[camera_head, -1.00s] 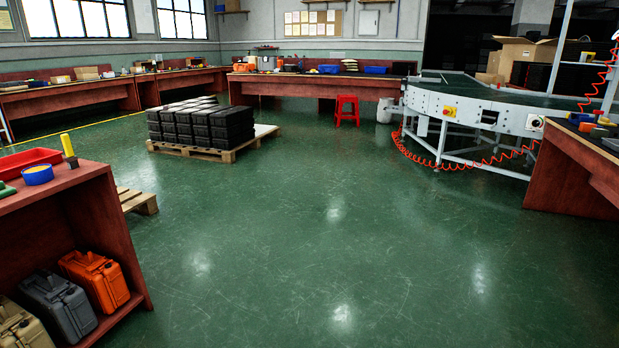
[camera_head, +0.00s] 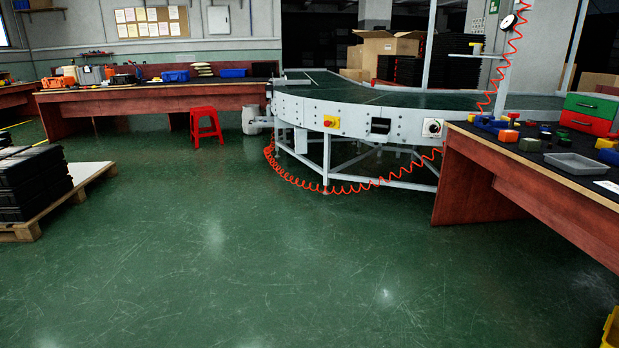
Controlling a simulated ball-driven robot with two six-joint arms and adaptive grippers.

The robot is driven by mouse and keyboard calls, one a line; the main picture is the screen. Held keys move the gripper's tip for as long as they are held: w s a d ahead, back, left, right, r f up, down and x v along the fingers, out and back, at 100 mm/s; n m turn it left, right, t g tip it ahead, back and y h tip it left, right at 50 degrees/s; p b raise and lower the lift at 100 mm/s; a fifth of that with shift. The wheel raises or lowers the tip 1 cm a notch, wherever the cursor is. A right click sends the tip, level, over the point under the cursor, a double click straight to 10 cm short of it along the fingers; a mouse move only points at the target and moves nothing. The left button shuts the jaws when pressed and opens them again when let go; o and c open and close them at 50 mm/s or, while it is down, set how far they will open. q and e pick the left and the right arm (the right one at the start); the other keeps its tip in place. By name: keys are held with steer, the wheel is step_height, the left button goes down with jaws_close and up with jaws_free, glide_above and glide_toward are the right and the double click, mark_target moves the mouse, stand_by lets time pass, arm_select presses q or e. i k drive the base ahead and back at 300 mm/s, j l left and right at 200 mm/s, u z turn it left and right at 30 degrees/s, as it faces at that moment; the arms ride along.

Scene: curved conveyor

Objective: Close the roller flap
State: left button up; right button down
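The curved conveyor (camera_head: 350,112) stands ahead, right of the middle, with a grey side frame and a dark green belt. Its side panel carries a yellow box with a red button (camera_head: 331,122), a dark rectangular opening (camera_head: 380,126) and a round dial-like part (camera_head: 432,128). I cannot tell which part is the roller flap at this distance. Neither of my grippers is in view.
A red-sided workbench (camera_head: 530,170) stands at the right. A long bench (camera_head: 150,98) with a red stool (camera_head: 206,124) is at the back. A pallet (camera_head: 75,188) with black crates is at left. A red coiled hose (camera_head: 300,182) hangs below the conveyor. The green floor ahead is clear.

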mark_target(377, 136)
steer(key=i, duration=1.3)
steer(key=i+j+z, duration=0.15)
steer(key=i, duration=1.15)
